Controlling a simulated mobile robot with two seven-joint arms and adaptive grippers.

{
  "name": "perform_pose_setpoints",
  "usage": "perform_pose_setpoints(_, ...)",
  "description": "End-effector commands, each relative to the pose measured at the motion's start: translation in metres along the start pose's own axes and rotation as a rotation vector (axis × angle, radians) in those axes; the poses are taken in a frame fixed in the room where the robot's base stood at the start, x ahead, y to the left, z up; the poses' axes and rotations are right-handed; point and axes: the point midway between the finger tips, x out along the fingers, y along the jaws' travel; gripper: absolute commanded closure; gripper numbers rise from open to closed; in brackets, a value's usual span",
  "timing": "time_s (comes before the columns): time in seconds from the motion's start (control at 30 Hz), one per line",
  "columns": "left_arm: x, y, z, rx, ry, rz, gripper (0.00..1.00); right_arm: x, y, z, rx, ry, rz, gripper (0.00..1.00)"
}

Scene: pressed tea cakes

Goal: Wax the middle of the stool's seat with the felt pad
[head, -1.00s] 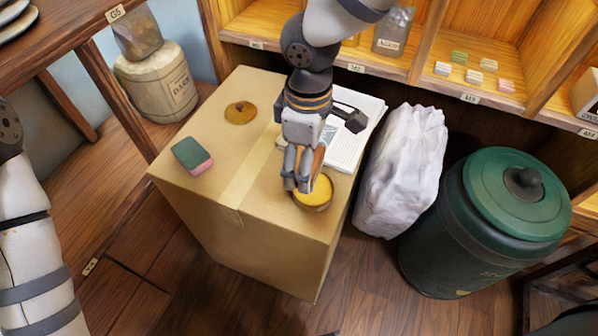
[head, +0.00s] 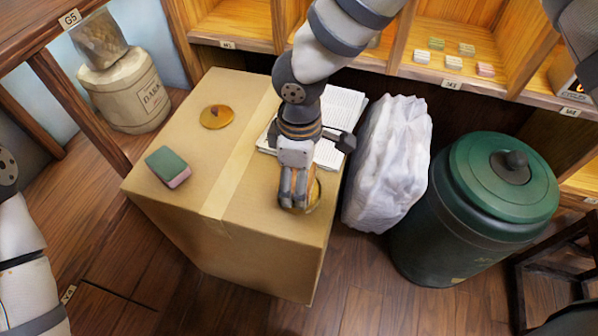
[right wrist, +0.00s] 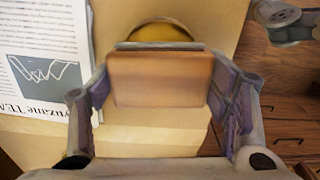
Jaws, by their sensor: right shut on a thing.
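My right gripper (head: 293,203) is shut on the felt pad, a block with a flat brown back (right wrist: 160,78) and a thin grey edge in the right wrist view. The pad is at the round tin of yellow wax (head: 317,192) on the cardboard box, and the gripper hides most of the tin. The tin's rim also shows behind the pad in the right wrist view (right wrist: 160,31). I cannot tell whether the pad touches the wax. My left gripper is out of view; only its arm shows at the left edge. I cannot make out the stool's seat.
On the box (head: 240,190) lie an amber lid (head: 216,116), a green and pink block (head: 167,167) and printed sheets (head: 340,110). A white sack (head: 388,165) and a green bin (head: 480,215) stand to the right. A dark frame (head: 548,262) is at lower right.

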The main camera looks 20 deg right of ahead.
Motion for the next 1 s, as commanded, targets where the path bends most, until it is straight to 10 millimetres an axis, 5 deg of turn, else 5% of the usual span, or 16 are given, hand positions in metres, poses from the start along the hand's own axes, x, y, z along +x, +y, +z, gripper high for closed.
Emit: perform_pose_setpoints(1.0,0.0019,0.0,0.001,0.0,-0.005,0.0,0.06,0.0067,-0.0002,-0.0001,0.0,0.0,-0.001,0.52)
